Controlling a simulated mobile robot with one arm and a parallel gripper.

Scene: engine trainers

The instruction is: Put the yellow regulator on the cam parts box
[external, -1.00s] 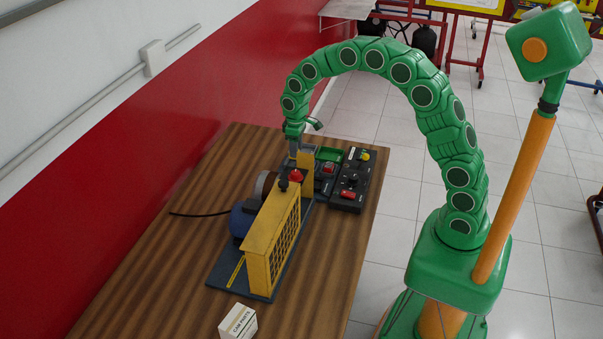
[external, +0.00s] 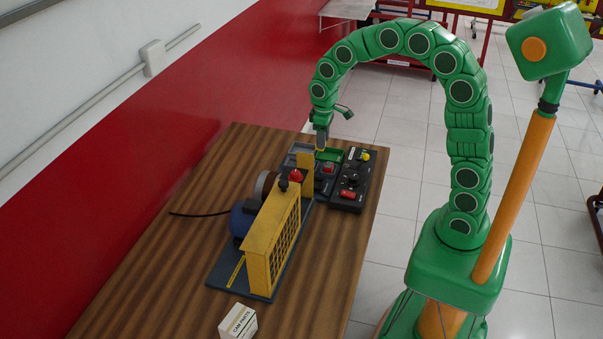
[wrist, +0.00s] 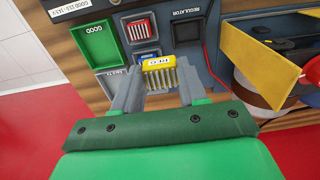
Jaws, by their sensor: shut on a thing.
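The yellow regulator (wrist: 160,76), a small ribbed block with dark lettering, sits between my gripper's two grey fingers in the wrist view. My gripper (wrist: 158,86) is shut on it. In the external view my gripper (external: 321,140) points down over the far end of the table, above the trays, with the yellow regulator (external: 320,147) small at its fingertips. The cam parts box (external: 238,321), a small white carton with dark lettering, stands at the near end of the table, far from my gripper. Its lower edge is cut off by the frame.
The engine trainer with a yellow grille frame (external: 271,242) stands tall between my gripper and the box. A green tray (wrist: 99,44) marked GOOD and a black control panel (external: 348,190) are near my gripper. Bare wooden table (external: 318,265) lies right of the trainer.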

